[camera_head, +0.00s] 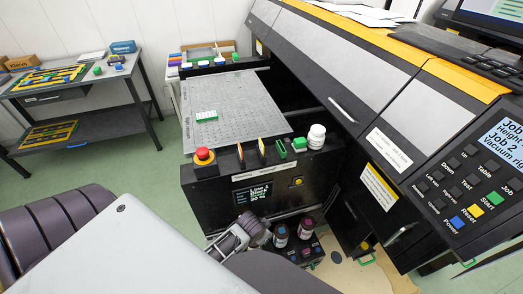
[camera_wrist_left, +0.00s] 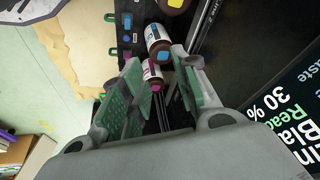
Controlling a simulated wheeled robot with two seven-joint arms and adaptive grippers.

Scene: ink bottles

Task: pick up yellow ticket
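A yellow-orange ticket (camera_head: 262,147) stands upright in the front ledge of the machine, between an orange ticket (camera_head: 240,153) and a green one (camera_head: 282,149). The exact shades are hard to tell at this size. My left gripper (camera_head: 252,228) is low in front of the machine's small screen, below and apart from the tickets. In the left wrist view my left gripper (camera_wrist_left: 155,90) is open, with green pads. A bottle with a magenta label (camera_wrist_left: 152,74) shows beyond the gap between its fingers. No ticket shows in the wrist view. My right gripper is not in view.
A red stop button (camera_head: 203,155) and a white bottle (camera_head: 316,137) flank the tickets on the ledge. Ink bottles (camera_head: 281,236) stand low beside my left gripper. The grey perforated bed (camera_head: 240,95) lies behind the ledge. The large printer housing slopes along the right.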

